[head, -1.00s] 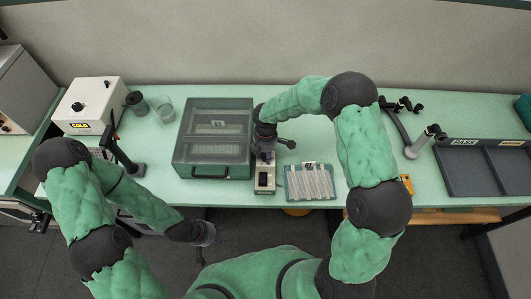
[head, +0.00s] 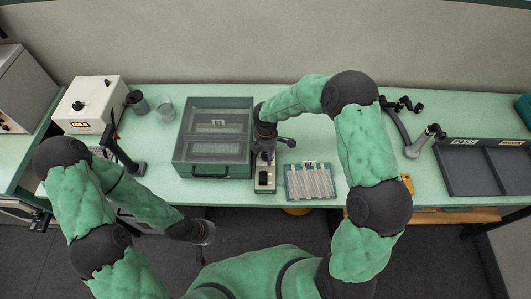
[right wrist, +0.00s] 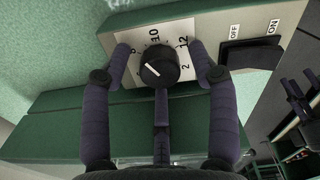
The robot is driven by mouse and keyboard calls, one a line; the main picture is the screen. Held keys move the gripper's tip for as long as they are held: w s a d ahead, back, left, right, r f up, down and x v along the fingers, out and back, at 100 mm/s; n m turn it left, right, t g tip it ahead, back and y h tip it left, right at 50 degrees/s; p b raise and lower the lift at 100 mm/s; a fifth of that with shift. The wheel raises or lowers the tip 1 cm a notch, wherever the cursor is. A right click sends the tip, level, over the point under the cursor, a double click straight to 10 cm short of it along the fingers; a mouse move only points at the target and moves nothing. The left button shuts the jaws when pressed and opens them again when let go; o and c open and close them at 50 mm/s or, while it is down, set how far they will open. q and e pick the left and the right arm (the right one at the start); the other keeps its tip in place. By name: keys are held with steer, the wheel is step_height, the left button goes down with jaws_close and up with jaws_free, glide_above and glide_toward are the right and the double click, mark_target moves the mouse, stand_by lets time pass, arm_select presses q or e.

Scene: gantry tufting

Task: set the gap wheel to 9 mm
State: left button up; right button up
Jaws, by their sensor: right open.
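The gap wheel is a round black knob (right wrist: 160,66) with a white pointer mark, in the middle of the right wrist view. It sits on a pale dial plate with printed numbers; 10, 12 and 2 are readable. The pointer's exact reading is too small to tell. My right gripper (right wrist: 160,62) is open, with one finger on each side of the knob; contact is not clear. In the head view my right gripper (head: 265,152) is over the back of the small machine (head: 264,187) and hides the knob. My left gripper (head: 206,232) is low in front of the bench; its jaws are unclear.
A black OFF/ON switch (right wrist: 250,53) is right of the knob. A green case with a clear lid (head: 210,172) stands left of the machine, and a striped sample board (head: 310,181) lies on its right. A PASS tray (head: 470,182) is at the far right.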

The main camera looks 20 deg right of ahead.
mark_target(265, 154)
step_height(265, 154, up, 12)
stand_by(0.5)
steer(key=shift+f, duration=0.15)
